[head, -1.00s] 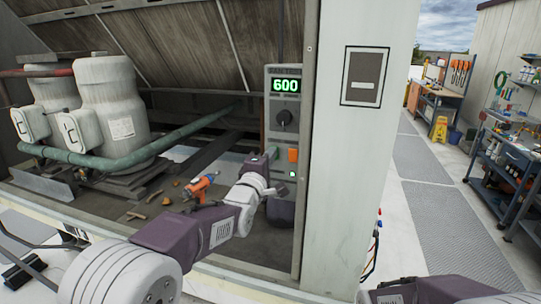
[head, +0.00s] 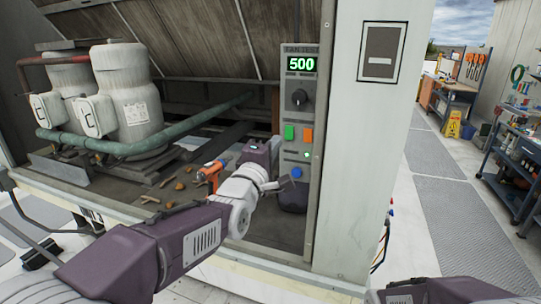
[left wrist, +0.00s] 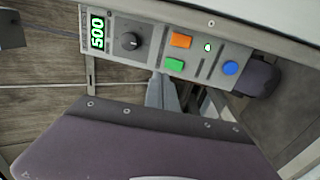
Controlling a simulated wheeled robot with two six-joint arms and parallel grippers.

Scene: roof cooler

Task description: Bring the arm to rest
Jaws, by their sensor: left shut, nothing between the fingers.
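My left arm reaches in from the lower left in the head view. Its purple gripper body (head: 260,152) is in front of the control panel (head: 283,75), just left of the buttons; its fingertips are hard to make out there. In the left wrist view my left gripper (left wrist: 162,92) shows shut and empty, its grey fingers partly behind the purple housing, below the green button (left wrist: 174,64). The panel's display (head: 301,64) reads 500. Below it are a dark knob (head: 299,98), an orange button (head: 307,135) and a blue button (head: 296,172). My right gripper is out of view.
An orange drill (head: 211,172) and scattered brown bits lie on the unit's floor, close to my left wrist. Two pale tanks (head: 130,110) and a green pipe (head: 95,148) stand at the left. A pale post (head: 365,150) borders the panel on the right.

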